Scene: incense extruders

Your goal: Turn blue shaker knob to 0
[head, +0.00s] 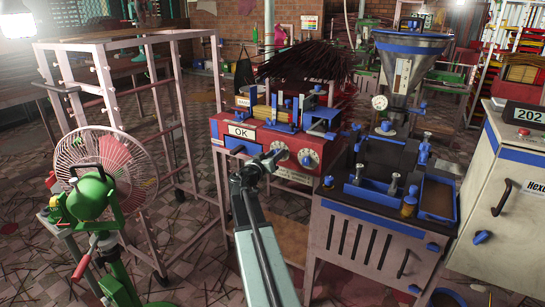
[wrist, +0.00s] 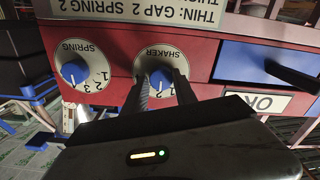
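The blue shaker knob (wrist: 162,78) sits on a round white dial marked SHAKER on the red machine panel. In the wrist view the panel appears upside down; the numbers 1 and 2 show on the dial, and the rest is hidden by my fingers. My gripper (wrist: 160,82) is open, one finger on each side of the knob; I cannot tell whether they touch it. In the head view my gripper (head: 264,163) is at the panel, beside the left dial (head: 281,152). I cannot make out where the knob points.
A second blue knob (wrist: 74,73), marked SPRING, is beside the shaker dial. A blue drawer (wrist: 265,65) and an OK label (wrist: 268,103) lie on the other side. A workbench (head: 375,235) stands right of my arm, and a green fan (head: 95,190) at left.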

